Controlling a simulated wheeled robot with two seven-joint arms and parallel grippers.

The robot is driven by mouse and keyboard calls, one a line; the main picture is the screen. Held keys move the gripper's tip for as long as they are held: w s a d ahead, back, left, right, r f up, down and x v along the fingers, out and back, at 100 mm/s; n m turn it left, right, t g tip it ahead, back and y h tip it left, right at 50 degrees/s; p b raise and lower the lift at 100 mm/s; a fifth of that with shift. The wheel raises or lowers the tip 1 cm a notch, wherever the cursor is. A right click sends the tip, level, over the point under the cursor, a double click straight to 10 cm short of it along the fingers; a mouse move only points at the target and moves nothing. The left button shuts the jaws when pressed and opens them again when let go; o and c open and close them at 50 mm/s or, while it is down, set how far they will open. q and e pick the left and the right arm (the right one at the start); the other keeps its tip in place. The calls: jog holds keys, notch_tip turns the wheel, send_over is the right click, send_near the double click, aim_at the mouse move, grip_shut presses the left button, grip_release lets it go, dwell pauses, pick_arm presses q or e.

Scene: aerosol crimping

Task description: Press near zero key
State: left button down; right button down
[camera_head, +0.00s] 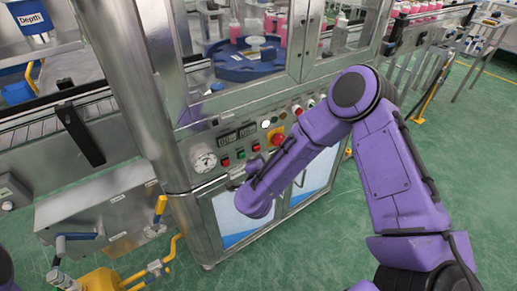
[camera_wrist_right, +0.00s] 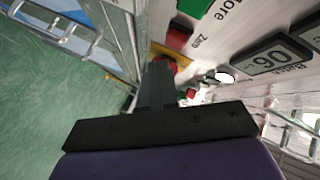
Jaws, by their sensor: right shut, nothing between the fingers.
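In the right wrist view a red key (camera_wrist_right: 178,38) sits beside the label "Zero" on the pale control panel (camera_wrist_right: 225,35). A green key (camera_wrist_right: 193,7) beside the label "More" lies above it. In the head view a red key (camera_head: 226,162) shows on the machine front, near the gauge. My right gripper (camera_wrist_right: 157,72) is shut and empty, its dark fingers pointing along the panel, just below the zero key in the picture. I cannot tell whether they touch anything. In the head view this gripper (camera_head: 233,186) is small and dark, low in front of the panel. My left gripper is out of view.
A round gauge (camera_head: 204,162) and a red emergency button (camera_head: 277,139) on yellow flank the keys. A display (camera_wrist_right: 272,55) reads 06. Steel posts and cabinet doors surround the panel. Yellow pipework (camera_head: 101,280) stands at lower left.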

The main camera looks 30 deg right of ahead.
jog(key=s+p, duration=0.1)
jog(key=s, duration=0.3)
jog(key=shift+s+d, duration=0.2)
dwell(0.5)
jog(key=s+a+f+n+g+y, duration=0.35)
jog(key=s+f+n+y, duration=0.25)
jog(key=s+f+n, duration=0.45)
jog(key=s+d+f+n+g, duration=0.1)
jog(key=s+f+g, duration=0.1)
jog(key=s+f, duration=0.3)
jog(key=s+d+f+n+g, duration=0.1)
jog(key=s+f+g, duration=0.2)
jog(key=s, duration=0.9)
jog(key=shift+s+d+f, duration=0.3)
jog(key=shift+d+f, duration=0.05)
jog(key=shift+f, duration=0.5)
